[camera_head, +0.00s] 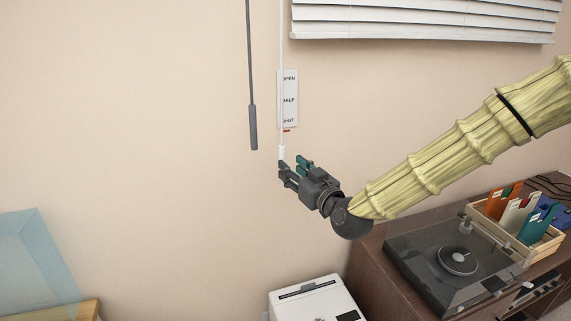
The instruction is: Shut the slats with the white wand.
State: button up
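The white wand (282,100) hangs straight down along the wall, with a thicker white handle (282,153) at its lower end. The white slats (420,22) show at the top right, with thin dark lines between them; their exact tilt is hard to tell. A label plate (291,98) behind the wand reads OPEN, HALF and SHUT, partly covered, with a small red mark (288,131) at its bottom. My gripper (293,164) is just below and beside the handle, its teal-tipped fingers apart. I cannot tell whether a finger touches the handle.
A dark grey wand (252,125) hangs left of the white one. Below right, a brown cabinet (372,275) carries a turntable (455,262) and a wooden record crate (540,248). A white box (315,300) stands below my gripper.

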jog(key=v, duration=0.6)
jog(key=shift+f, duration=0.1)
jog(key=s+d+f+m+g+h, duration=0.1)
jog(key=s+d+f+g, duration=0.2)
jog(key=f, duration=0.8)
jog(key=s+f+m+g+h, duration=0.1)
jog(key=s+f+g+h, duration=0.1)
jog(key=s+f, duration=0.65)
jog(key=s+d+f+m+g+h, duration=0.1)
jog(key=s+d+f+g, duration=0.15)
jog(key=f, duration=1.15)
jog(key=s+d+f+m+g+h, duration=0.1)
jog(key=s+d+f+g, duration=0.1)
jog(key=s+f, duration=0.4)
jog(key=s+d+f+m+g+h, duration=0.1)
jog(key=s+d+f, duration=0.4)
jog(key=s, duration=0.7)
jog(key=s+d+f+m+g+h, duration=0.1)
jog(key=s+d+f+g+h, duration=0.1)
jog(key=s+d+f+g, duration=0.2)
jog(key=s+f+g, duration=0.1)
jog(key=s+f, duration=0.2)
jog(key=s, duration=0.2)
jog(key=shift+h, duration=0.4)
jog(key=shift+s+d, duration=0.1)
jog(key=shift+d, duration=0.1)
